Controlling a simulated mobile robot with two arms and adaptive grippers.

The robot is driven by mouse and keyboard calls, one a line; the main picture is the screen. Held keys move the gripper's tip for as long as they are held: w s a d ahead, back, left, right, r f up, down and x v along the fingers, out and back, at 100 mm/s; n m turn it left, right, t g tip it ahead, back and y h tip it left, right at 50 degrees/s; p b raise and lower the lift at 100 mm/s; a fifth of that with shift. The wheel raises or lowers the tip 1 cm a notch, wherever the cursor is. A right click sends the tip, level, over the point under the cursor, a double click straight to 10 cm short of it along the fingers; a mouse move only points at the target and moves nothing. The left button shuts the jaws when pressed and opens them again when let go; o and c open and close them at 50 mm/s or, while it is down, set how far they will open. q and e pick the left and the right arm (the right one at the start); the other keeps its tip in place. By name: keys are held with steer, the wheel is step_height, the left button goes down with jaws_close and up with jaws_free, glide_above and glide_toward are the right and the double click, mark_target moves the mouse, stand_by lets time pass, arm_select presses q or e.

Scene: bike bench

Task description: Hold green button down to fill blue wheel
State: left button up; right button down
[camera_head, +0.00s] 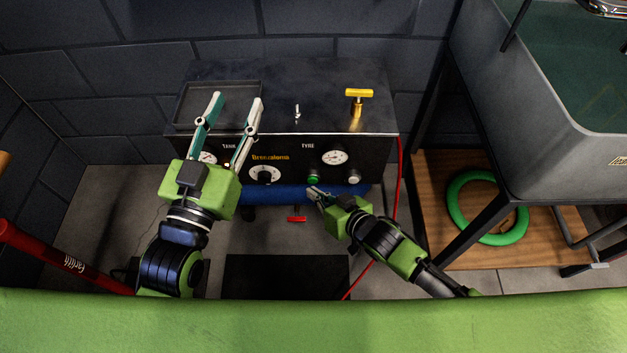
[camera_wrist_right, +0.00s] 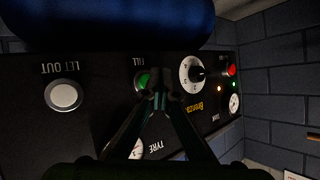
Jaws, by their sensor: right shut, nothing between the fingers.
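The green button (camera_head: 313,178) sits on the front panel of the black compressor box (camera_head: 305,85), below the tyre gauge (camera_head: 334,157). In the right wrist view the green button (camera_wrist_right: 142,81) is under the label FILL, partly covered by my fingers. My right gripper (camera_head: 312,191) is shut and empty, its tips just below the button in the head view and beside it in the wrist view (camera_wrist_right: 158,94). I cannot tell if they touch it. My left gripper (camera_head: 236,98) is open and empty above the box's left part. I see no blue wheel.
A white LET OUT button (camera_head: 354,177) is right of the green one. A black dial (camera_head: 264,174) is left. A blue tank (camera_head: 277,194) lies under the panel. A yellow T-handle (camera_head: 358,100) stands on top. A green ring (camera_head: 461,205) lies on the wooden shelf (camera_head: 432,172).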

arm_select(q)
steer(key=shift+s+d+r, duration=0.2)
steer(key=shift+s+r, duration=0.15)
steer(key=shift+r, duration=0.05)
arm_select(e)
steer(key=shift+w, duration=0.1)
arm_select(q)
steer(key=shift+w+f, duration=0.1)
steer(key=shift+f, duration=0.15)
arm_select(e)
steer(key=shift+w, duration=0.1)
stand_by(0.7)
arm_select(q)
steer(key=shift+f, duration=0.15)
arm_select(e)
steer(key=shift+w+f, duration=0.1)
steer(key=shift+w, duration=0.25)
